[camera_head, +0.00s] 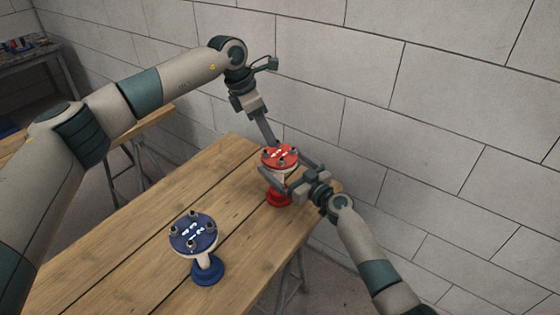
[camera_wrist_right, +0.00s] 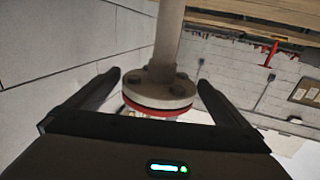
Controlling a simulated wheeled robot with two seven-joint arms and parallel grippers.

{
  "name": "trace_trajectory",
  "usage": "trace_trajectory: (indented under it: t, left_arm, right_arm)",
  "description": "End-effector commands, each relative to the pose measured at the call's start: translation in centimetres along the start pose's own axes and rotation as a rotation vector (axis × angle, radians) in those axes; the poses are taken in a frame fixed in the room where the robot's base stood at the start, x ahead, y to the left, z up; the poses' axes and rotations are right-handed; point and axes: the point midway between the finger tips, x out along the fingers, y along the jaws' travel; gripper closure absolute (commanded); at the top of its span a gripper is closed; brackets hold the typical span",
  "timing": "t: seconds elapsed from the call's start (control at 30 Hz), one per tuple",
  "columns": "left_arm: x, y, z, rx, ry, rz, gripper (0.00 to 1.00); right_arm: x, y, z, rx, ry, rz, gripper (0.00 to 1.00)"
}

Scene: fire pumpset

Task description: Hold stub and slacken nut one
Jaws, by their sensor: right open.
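The red stub (camera_head: 279,198) stands upright near the table's far right end, with a red top flange carrying several dark nuts and white numbers. My left gripper (camera_head: 270,142) points down from above, its tips at the back left edge of the top flange. I cannot tell whether it is open or touching a nut. My right gripper (camera_head: 289,172) reaches in from the right, just below the top flange. In the right wrist view its open fingers (camera_wrist_right: 160,78) lie either side of the stub's pipe and bolted flange (camera_wrist_right: 160,92). The view appears upside down, and contact is not visible.
A blue stub (camera_head: 208,271) with a numbered, bolted flange stands nearer on the wooden table (camera_head: 120,262). Free wood lies left of and between the stubs. A block wall (camera_head: 440,110) stands close behind the table. Another bench (camera_head: 30,55) is at far left.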

Motion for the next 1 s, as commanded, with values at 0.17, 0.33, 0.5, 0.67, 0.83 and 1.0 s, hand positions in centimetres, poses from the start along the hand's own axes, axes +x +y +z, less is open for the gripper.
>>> trace_trajectory:
  t: [0.17, 0.33, 0.5, 0.67, 0.83, 1.0]
  left_arm:
    - [0.0, 0.0, 0.0, 0.0, 0.0, 0.0, 0.69]
    - [0.0, 0.0, 0.0, 0.0, 0.0, 0.0, 0.69]
    - [0.0, 0.0, 0.0, 0.0, 0.0, 0.0, 0.69]
    - [0.0, 0.0, 0.0, 0.0, 0.0, 0.0, 0.69]
    - [0.0, 0.0, 0.0, 0.0, 0.0, 0.0, 0.69]
    - [0.0, 0.0, 0.0, 0.0, 0.0, 0.0, 0.69]
  right_arm:
    - [1.3, 0.0, 0.0, 0.001, 0.0, 0.0, 0.0]
    - [1.7, 0.0, -0.1, 0.001, 0.001, 0.0, 0.0]
    - [1.7, 0.0, 0.0, 0.001, 0.001, 0.0, 0.0]
    - [1.6, 0.0, 0.0, 0.001, 0.0, 0.0, 0.26]
    - [1.6, 0.0, 0.0, 0.001, 0.0, 0.0, 0.63]
    - [1.6, 0.0, 0.0, 0.001, 0.0, 0.0, 0.63]
